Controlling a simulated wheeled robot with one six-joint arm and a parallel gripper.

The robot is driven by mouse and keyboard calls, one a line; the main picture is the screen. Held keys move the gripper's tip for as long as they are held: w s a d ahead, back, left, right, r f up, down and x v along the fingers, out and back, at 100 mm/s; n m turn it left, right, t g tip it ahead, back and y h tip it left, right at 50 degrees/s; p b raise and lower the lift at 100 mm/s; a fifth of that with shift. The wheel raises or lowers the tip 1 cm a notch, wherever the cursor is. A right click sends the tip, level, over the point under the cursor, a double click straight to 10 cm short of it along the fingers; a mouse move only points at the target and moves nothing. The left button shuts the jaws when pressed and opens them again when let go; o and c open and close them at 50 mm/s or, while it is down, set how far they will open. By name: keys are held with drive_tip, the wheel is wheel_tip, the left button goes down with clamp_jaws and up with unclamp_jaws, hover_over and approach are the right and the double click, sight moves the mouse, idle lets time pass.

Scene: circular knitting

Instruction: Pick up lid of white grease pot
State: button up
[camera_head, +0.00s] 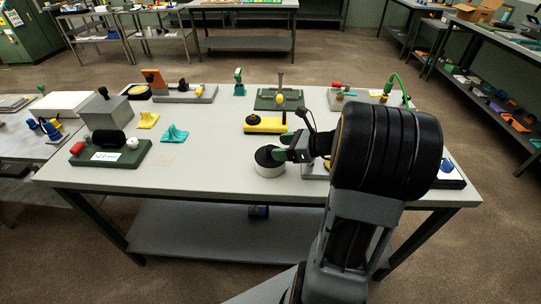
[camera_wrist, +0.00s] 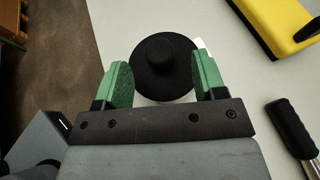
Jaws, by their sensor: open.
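The white grease pot (camera_head: 269,171) stands on the table near its front edge, with a round black lid (camera_head: 266,155) on top. In the wrist view the lid (camera_wrist: 152,80) shows from above as a black disc with a round knob (camera_wrist: 160,49) in its middle. My gripper (camera_head: 281,147) is at the pot's upper right in the head view. Its two green fingers (camera_wrist: 161,75) are apart, one on each side of the lid's near part in the wrist view. Nothing is held between them. I cannot tell whether the fingers touch the lid. Most of the pot is hidden under the lid in the wrist view.
The grey table (camera_head: 215,150) holds a yellow block fixture (camera_head: 264,126) behind the pot, which also shows in the wrist view (camera_wrist: 274,22). A black-handled tool (camera_wrist: 291,127) lies right of my gripper. A green base with a black roller (camera_head: 110,150) stands at left.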

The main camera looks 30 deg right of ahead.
sight(270, 147)
drive_tip(key=shift+x, duration=2.3)
drive_tip(key=shift+s, duration=0.15)
drive_tip(key=shift+c, duration=0.3)
drive_tip(key=c, duration=0.9)
drive_tip(key=shift+c, duration=0.2)
